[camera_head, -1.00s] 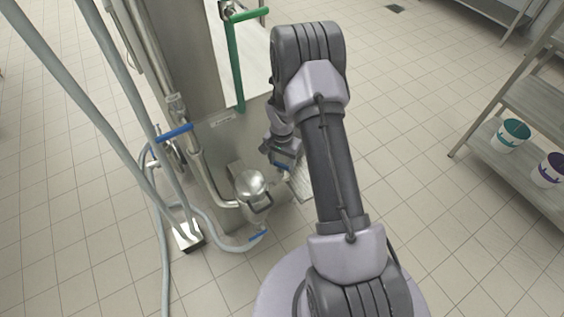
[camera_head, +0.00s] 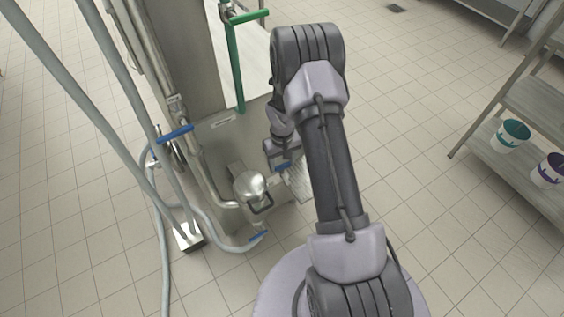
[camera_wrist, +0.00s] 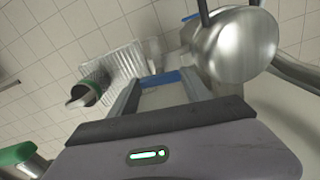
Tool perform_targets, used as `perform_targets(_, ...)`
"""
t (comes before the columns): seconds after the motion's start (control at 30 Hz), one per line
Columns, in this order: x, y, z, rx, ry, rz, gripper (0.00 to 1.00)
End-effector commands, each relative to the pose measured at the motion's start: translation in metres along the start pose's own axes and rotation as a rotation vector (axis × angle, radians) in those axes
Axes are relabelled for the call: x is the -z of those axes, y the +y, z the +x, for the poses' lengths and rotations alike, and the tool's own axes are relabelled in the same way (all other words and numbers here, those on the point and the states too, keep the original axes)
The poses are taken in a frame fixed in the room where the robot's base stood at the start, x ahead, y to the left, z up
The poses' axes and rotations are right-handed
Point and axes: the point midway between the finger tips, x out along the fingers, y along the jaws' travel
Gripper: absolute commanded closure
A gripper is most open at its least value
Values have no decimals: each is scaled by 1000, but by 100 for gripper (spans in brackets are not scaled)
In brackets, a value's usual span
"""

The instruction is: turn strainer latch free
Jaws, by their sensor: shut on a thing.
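The strainer (camera_head: 249,184) is a rounded steel housing with a dark handle, low on the front of the machine. It shows large at the upper right of the wrist view (camera_wrist: 238,48). A blue-gripped piece that looks like the latch (camera_wrist: 163,79) lies between my fingertips, to the left of the steel dome. My gripper (camera_head: 283,165) is beside the strainer on its right in the head view, and its fingers reach up from the bottom of the wrist view (camera_wrist: 160,88). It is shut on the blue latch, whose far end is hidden.
Blue levers (camera_head: 175,133) and grey hoses (camera_head: 160,225) are left of the strainer. A green handle (camera_head: 236,65) stands above. A ribbed steel tray (camera_wrist: 118,72) lies beside my gripper. A shelf with tubs (camera_head: 510,137) is at right. The floor between is clear.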

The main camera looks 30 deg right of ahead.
Motion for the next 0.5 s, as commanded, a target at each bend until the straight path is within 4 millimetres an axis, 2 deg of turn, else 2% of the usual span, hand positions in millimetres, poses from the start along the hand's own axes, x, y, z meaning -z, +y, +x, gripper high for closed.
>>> perform_targets(0.2, 1, 0, 0, 0, 2, -94, 84)
perform_targets(0.5, 1, 0, 0, -1, 2, -146, 84)
